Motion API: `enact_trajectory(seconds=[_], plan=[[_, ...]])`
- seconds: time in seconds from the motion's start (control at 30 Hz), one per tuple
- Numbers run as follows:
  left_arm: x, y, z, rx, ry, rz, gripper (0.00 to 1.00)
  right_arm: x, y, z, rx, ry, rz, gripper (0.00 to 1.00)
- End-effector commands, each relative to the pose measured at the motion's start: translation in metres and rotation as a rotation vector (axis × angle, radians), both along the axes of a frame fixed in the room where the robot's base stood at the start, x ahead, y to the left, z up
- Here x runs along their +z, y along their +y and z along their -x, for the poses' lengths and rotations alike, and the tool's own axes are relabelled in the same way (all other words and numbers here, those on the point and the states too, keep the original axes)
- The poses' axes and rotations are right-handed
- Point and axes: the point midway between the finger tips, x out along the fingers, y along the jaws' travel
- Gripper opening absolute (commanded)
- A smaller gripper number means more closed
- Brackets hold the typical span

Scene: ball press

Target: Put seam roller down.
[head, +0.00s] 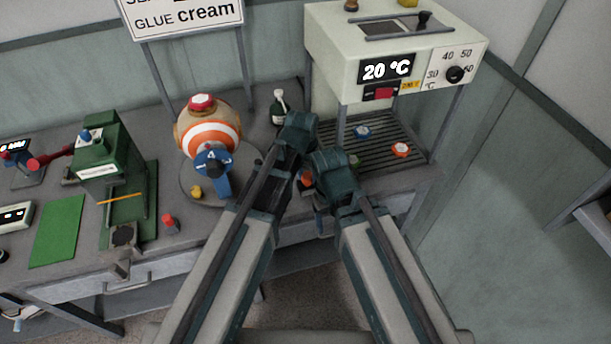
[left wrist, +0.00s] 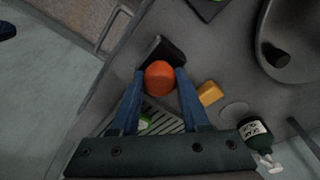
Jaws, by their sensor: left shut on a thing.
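My left gripper (left wrist: 160,85) is shut on the seam roller (left wrist: 160,77), whose orange-red rounded end shows between the blue fingers. A dark block-like part (left wrist: 165,50) is just beyond the fingertips. In the head view a small orange patch of the seam roller (head: 305,178) shows between my two wrists, over the front of the bench. Whether it touches the bench top (head: 262,142) is hard to tell.
A striped ball (head: 211,137) with a blue clamp (head: 213,160) stands left of my wrists. A dark bottle (head: 279,110) stands behind them. A heater box (head: 385,60) rises over a slatted rack (head: 385,165) on the right. A yellow-orange block (left wrist: 209,93) lies near the left gripper.

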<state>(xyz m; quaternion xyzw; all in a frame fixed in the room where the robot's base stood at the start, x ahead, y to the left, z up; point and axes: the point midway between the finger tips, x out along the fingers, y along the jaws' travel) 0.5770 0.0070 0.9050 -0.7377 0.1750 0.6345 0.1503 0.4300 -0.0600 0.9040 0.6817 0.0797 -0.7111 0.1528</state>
Motion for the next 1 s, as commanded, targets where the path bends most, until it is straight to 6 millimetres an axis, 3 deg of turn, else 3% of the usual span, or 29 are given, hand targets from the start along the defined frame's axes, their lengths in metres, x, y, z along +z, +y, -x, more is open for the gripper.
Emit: enact_trajectory(seconds=[0.23, 0.43, 0.9, 0.93, 1.0], plan=[[-0.008, -0.006, -0.024, -0.003, 0.0, 0.0, 0.0, -0.008, 0.0, 0.0, 0.0, 0.0, 0.0, 0.75], [-0.039, -0.007, -0.019, -0.006, 0.0, 0.0, 0.0, -0.039, 0.0, 0.0, 0.0, 0.0, 0.0, 0.75], [-0.042, -0.008, -0.019, -0.006, 0.0, 0.0, 0.0, -0.042, 0.0, 0.0, 0.0, 0.0, 0.0, 0.75], [-0.041, -0.007, -0.019, -0.006, 0.0, 0.0, 0.51, -0.041, 0.0, 0.0, 0.0, 0.0, 0.0, 0.75], [-0.04, -0.007, -0.019, -0.006, 0.0, 0.0, 0.64, -0.04, 0.0, 0.0, 0.0, 0.0, 0.0, 0.75]])
